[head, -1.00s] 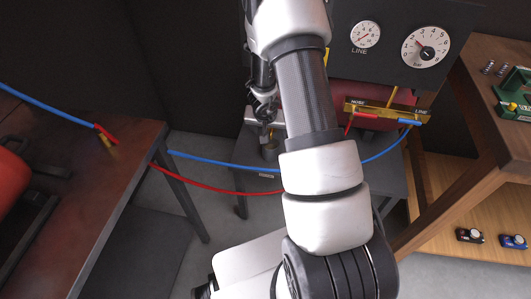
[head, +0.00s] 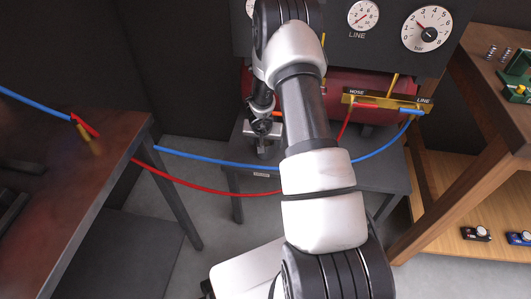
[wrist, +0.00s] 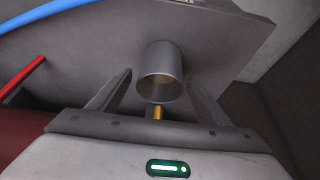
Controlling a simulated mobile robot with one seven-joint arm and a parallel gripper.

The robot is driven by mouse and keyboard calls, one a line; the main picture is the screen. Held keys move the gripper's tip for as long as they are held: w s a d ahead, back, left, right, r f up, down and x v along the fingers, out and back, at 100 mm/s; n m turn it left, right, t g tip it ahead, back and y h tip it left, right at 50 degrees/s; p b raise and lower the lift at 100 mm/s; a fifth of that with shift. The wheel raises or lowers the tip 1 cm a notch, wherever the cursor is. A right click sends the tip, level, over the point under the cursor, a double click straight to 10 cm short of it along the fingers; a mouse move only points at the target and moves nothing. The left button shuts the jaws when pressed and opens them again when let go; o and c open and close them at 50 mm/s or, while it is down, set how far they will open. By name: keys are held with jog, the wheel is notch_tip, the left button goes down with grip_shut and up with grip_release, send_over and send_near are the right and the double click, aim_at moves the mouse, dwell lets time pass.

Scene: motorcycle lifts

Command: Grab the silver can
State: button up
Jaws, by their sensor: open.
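The silver can (wrist: 161,62) is a plain grey cylinder on the grey stand top, with its open end toward my gripper in the wrist view. My gripper (wrist: 159,76) is open, with one finger on each side of the can and visible gaps between. I cannot tell how deep the fingertips reach along the can. In the head view my gripper (head: 262,150) is over the stand, partly behind my arm, and I cannot make out the can there.
The grey stand (head: 372,172) also bears a red tank (head: 338,88). A blue hose (head: 215,162) and a red hose (head: 215,191) hang across the front. A dark table (head: 60,190) is left, a wooden bench (head: 475,130) right. A small brass part (wrist: 158,112) shows near the can.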

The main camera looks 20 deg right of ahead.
jog(key=shift+w+d+f, duration=0.1)
jog(key=shift+w+f, duration=0.1)
jog(key=shift+f, duration=0.15)
jog(key=shift+r, duration=0.1)
jog(key=c, duration=1.3)
jog(key=shift+o, duration=0.2)
